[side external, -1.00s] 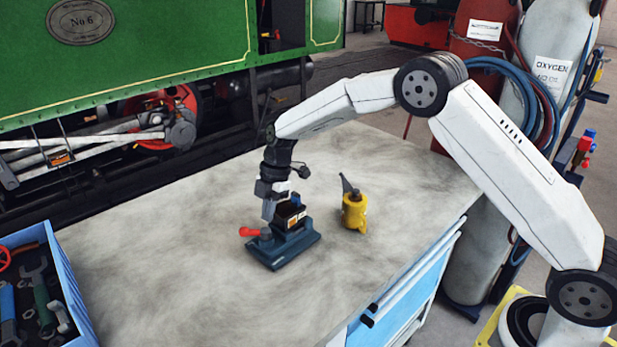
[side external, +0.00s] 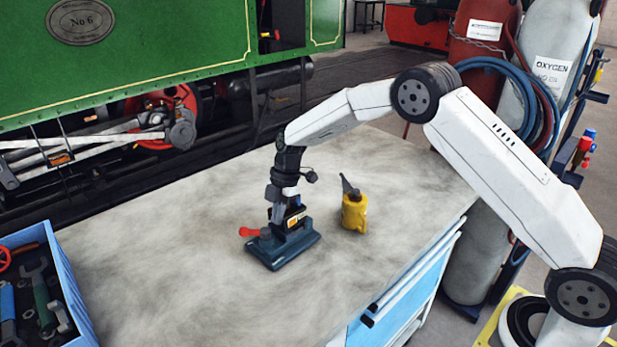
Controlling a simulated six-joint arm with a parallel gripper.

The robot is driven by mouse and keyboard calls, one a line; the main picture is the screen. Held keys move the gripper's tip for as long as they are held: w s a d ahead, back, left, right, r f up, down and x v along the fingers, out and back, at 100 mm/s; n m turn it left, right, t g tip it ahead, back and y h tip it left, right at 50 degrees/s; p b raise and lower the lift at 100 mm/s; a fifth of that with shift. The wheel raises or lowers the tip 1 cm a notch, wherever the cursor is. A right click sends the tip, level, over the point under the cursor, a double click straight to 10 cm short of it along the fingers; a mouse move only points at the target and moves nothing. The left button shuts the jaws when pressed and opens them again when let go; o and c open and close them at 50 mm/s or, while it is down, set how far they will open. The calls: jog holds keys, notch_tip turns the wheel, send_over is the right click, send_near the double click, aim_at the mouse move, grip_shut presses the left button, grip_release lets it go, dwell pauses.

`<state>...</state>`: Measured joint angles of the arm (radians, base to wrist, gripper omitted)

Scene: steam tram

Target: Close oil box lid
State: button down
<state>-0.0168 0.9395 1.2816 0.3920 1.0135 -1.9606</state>
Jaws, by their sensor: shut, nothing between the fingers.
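The oil box (side external: 297,219) is a small dark box on a blue-grey base (side external: 283,252) on the bench top. A red-tipped lever (side external: 250,232) sticks out at the base's left end. My gripper (side external: 277,219) points down, shut and empty, at the upper left part of the oil box and overlaps it in the picture. I cannot tell whether the fingers touch it. The lid is largely hidden behind the gripper, and its angle cannot be made out.
A yellow oil can (side external: 354,213) with a dark spout stands just right of the oil box. A blue tool crate (side external: 72,290) is at the bench's left front corner. The worn bench top (side external: 170,250) is otherwise clear. The green tram (side external: 150,50) stands behind.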

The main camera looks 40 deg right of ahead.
jog(key=shift+d, duration=0.65)
jog(key=shift+s+a, duration=0.1)
jog(key=shift+a, duration=0.35)
jog(key=a, duration=0.3)
jog(key=shift+s, duration=0.4)
jog(key=v, duration=1)
jog(key=shift+w, duration=0.2)
jog(key=shift+a, duration=0.1)
jog(key=s+d+f+m+t+h, duration=0.1)
jog(key=s+d+m+h, duration=0.1)
jog(key=s+m, duration=0.8)
jog(key=s+d+f+m+t+h, duration=0.1)
jog(key=s+d+m, duration=0.3)
jog(key=s+m, duration=0.6)
jog(key=s+f+t, duration=0.1)
jog(key=s, duration=0.6)
jog(key=shift+f+h, duration=0.15)
jog(key=shift+h, duration=0.25)
